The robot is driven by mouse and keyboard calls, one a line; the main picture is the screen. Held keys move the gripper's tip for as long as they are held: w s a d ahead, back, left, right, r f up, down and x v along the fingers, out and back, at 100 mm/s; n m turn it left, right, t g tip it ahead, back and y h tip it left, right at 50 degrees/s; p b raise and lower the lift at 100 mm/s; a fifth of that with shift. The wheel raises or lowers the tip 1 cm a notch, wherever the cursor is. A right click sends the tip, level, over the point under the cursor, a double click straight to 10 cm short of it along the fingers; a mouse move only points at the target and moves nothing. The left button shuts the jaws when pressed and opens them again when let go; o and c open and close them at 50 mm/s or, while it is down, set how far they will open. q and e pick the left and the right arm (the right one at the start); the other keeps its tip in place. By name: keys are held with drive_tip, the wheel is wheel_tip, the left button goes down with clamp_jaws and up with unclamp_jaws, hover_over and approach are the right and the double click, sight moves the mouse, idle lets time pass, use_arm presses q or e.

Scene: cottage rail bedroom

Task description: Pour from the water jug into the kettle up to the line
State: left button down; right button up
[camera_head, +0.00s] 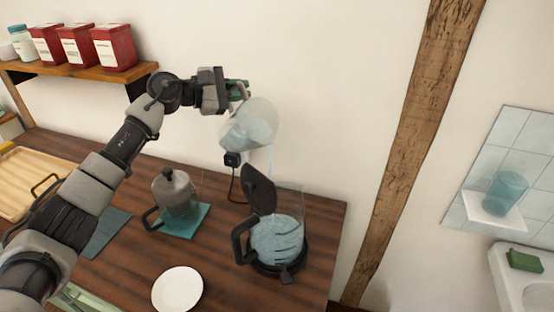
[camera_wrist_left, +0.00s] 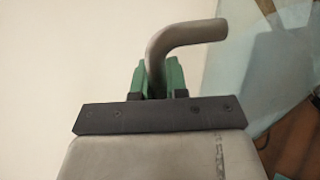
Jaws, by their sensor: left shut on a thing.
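My left gripper (camera_head: 238,90) is shut on the handle of the clear water jug (camera_head: 250,125). The grey handle (camera_wrist_left: 185,38) shows between the green fingers in the left wrist view. The jug is tipped on its side above the kettle, and a thin, pale stream of water (camera_head: 269,160) runs down from it. The glass kettle (camera_head: 290,203) stands on the wooden counter with its dark lid (camera_head: 258,188) raised open. Pale blue water (camera_head: 275,238) and dark marks show in its body. I cannot tell exactly how the water level sits against the line. My right gripper is out of view.
A white plate (camera_head: 178,289) lies in front. A wooden tray (camera_head: 28,180) is at the far left. Red canisters (camera_head: 112,48) stand on a shelf. A timber post (camera_head: 415,140) rises right.

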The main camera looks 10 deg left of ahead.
sight(247, 108)
use_arm(q)
drive_tip(key=shift+s+d+r+m+p, duration=0.2)
drive_tip(key=shift+r+m+p, duration=0.2)
drive_tip(key=shift+r+p, duration=0.2)
drive_tip(key=shift+s+d+r+m+p, duration=0.15)
drive_tip(key=shift+s+r+m+p, duration=0.1)
drive_tip(key=shift+r+m+p, duration=0.25)
drive_tip(key=shift+s+d+r+m+p, duration=0.2)
drive_tip(key=shift+r+m+p, duration=0.1)
drive_tip(key=shift+r+p, duration=0.35)
idle(2.8)
drive_tip(key=shift+s+d+r+m+y+p, duration=0.2)
drive_tip(key=shift+s+d+r+m+p, duration=0.1)
drive_tip(key=shift+r+p, duration=0.2)
drive_tip(key=shift+s+d+r+m+y+p, duration=0.15)
drive_tip(key=shift+s+r+m+y+p, duration=0.15)
drive_tip(key=shift+p, duration=0.25)
idle(2.4)
